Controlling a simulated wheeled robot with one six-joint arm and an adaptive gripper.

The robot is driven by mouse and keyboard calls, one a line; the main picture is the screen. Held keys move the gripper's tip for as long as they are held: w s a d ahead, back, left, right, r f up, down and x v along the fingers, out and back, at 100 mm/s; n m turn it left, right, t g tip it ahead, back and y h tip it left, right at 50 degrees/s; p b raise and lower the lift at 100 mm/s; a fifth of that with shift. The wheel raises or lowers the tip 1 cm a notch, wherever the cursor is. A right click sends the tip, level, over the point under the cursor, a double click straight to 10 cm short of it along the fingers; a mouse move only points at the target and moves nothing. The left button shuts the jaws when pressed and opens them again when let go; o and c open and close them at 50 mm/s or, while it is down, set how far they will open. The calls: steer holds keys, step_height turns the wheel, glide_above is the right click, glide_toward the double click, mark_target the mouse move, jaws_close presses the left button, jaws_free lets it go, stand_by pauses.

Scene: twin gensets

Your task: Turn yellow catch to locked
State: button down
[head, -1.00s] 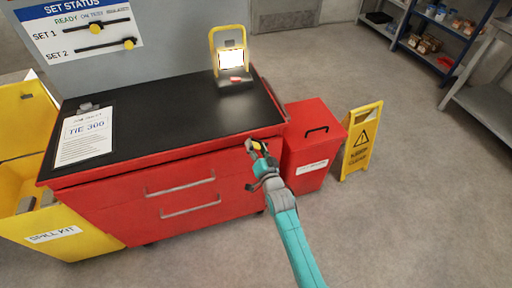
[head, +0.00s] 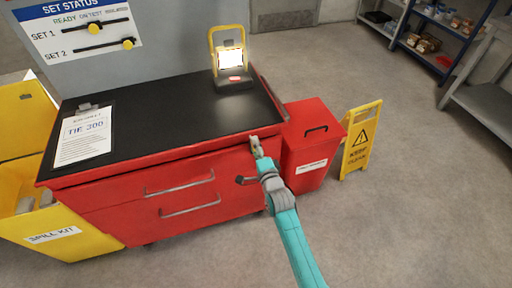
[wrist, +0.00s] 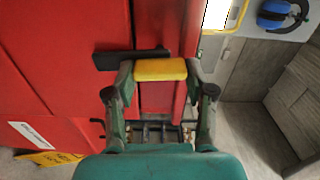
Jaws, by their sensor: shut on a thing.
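The yellow catch (wrist: 160,69) is a short yellow bar on the side of the red tool cabinet, beside a dark plate (wrist: 120,60). In the wrist view it lies level across the picture. My gripper (wrist: 160,76) has a finger at each end of the bar and is shut on it. In the head view my gripper (head: 255,145) is at the cabinet's right front corner, just below the black top, and hides the catch. I cannot read any locked mark.
The red cabinet (head: 130,207) has a black top with a clipboard (head: 84,136) and a lit lamp (head: 231,60). A red bin (head: 309,150) and a yellow floor sign (head: 360,140) stand close on the right. Open floor lies beyond my arm.

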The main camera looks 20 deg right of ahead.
steer(key=shift+m, duration=0.5)
steer(key=shift+c, duration=2)
jaws_free()
steer(key=s, duration=1.2)
